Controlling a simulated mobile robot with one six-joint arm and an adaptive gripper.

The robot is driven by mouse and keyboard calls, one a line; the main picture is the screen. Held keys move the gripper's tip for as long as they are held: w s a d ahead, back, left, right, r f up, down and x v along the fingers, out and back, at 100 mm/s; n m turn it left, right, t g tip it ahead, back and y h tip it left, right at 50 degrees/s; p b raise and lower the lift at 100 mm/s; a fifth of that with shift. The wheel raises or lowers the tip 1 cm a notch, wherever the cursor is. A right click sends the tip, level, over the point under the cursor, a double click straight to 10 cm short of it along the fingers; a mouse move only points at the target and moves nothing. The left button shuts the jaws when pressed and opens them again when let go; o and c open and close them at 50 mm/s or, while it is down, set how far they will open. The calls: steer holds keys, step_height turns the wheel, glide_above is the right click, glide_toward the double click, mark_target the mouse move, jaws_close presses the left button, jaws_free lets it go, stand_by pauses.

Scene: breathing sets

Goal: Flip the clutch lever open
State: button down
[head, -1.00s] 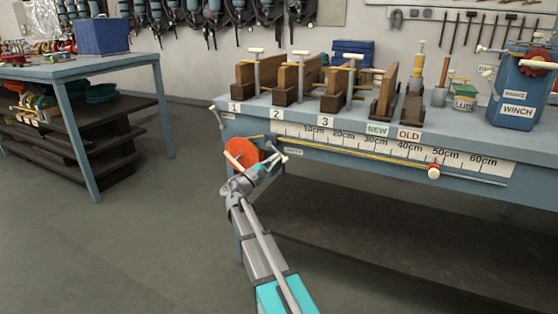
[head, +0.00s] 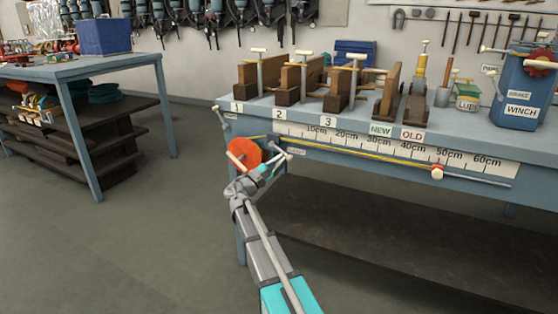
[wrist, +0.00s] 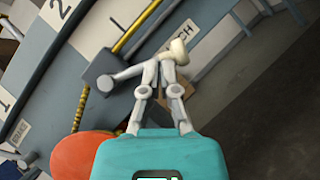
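The clutch lever (wrist: 124,73) is a grey rod running out from a dark block on the bench's front, with a cream knob (wrist: 180,50) just past my fingertips. In the head view the lever is small and partly hidden by my gripper (head: 276,165). In the wrist view my gripper (wrist: 158,68) has its two fingertips close together over the rod, between the block and the knob. I cannot tell whether they are pressed on it. A partly covered label (wrist: 185,130) ending in "CH" lies behind the right finger.
An orange crank wheel (head: 244,154) with a cream handle sits left of my gripper; it also shows in the wrist view (wrist: 76,155). A ruler (head: 400,148) and yellow line run along the bench front. The blue winch (head: 518,95) stands right. Floor to the left is open.

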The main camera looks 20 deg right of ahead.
steer(key=b+v, duration=0.5)
steer(key=v, duration=0.8)
steer(key=shift+s+a+f, duration=0.2)
steer(key=shift+a, duration=0.05)
